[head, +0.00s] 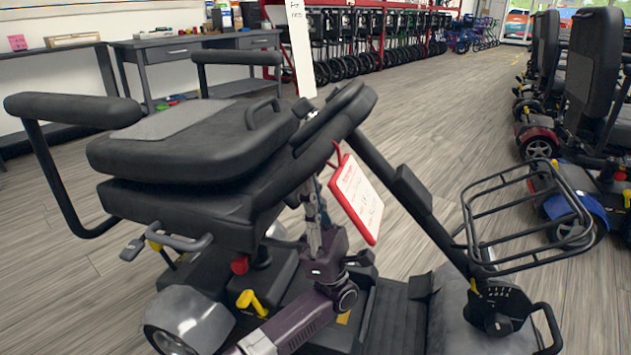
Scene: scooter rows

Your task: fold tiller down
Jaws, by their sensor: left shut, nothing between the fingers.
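The scooter's tiller (400,183) is a black post rising from its hinge (492,308) at the lower right. It slants up and left toward the seat. Its handlebar head (345,108) is beside the front edge of the black seat (190,160); I cannot tell if they touch. The seat's backrest is folded flat. A wire basket (525,220) is fixed to the tiller's front side. My left gripper (311,190) is shut and empty, pointing up beneath the tiller head, between the seat and a red-edged sign (358,200). Its fingertips are partly hard to make out. My right gripper is not in view.
The scooter's floor deck (398,315) lies under my left arm. Other scooters (590,110) stand along the right. A grey workbench (200,48) is at the back left, and a row of wheeled walkers (370,40) stands behind. The middle floor is clear.

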